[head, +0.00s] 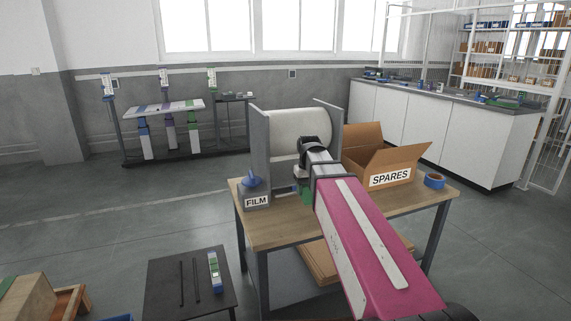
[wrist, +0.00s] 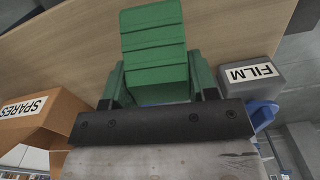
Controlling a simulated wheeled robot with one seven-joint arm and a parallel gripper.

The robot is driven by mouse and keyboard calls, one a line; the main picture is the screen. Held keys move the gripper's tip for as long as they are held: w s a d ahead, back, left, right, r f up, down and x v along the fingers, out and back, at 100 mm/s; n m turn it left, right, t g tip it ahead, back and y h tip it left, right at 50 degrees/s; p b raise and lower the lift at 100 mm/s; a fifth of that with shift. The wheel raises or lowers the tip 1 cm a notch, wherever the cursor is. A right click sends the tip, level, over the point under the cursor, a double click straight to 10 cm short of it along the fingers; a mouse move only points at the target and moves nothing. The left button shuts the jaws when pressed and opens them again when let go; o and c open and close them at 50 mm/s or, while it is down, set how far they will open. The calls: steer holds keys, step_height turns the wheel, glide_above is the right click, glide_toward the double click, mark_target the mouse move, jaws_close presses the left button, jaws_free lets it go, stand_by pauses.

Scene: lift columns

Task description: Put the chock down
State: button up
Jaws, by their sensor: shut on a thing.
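The chock is a green block with a stepped, ridged face. It fills the upper middle of the wrist view (wrist: 153,45), and a small green part of it shows in the head view (head: 306,195), low in front of the white roll. My gripper (wrist: 158,75) is shut on the chock, with a finger on each side of it. In the head view my arm hides most of the gripper and chock. The wooden table top (head: 270,233) lies behind the chock in the wrist view. I cannot tell whether the chock touches it.
On the table, a large white roll (head: 298,128) stands between grey end plates. A grey block labelled FILM (head: 257,200) is at the left. An open SPARES carton (head: 390,179) and blue tape roll (head: 434,181) are at the right. A low dark table (head: 205,299) stands front left.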

steer(key=s+d+r+m, duration=0.1)
steer(key=s+d+m, duration=0.1)
steer(key=d, duration=0.4)
steer(key=shift+s+d+r, duration=0.35)
steer(key=shift+s+r, duration=0.05)
steer(key=shift+s, duration=0.5)
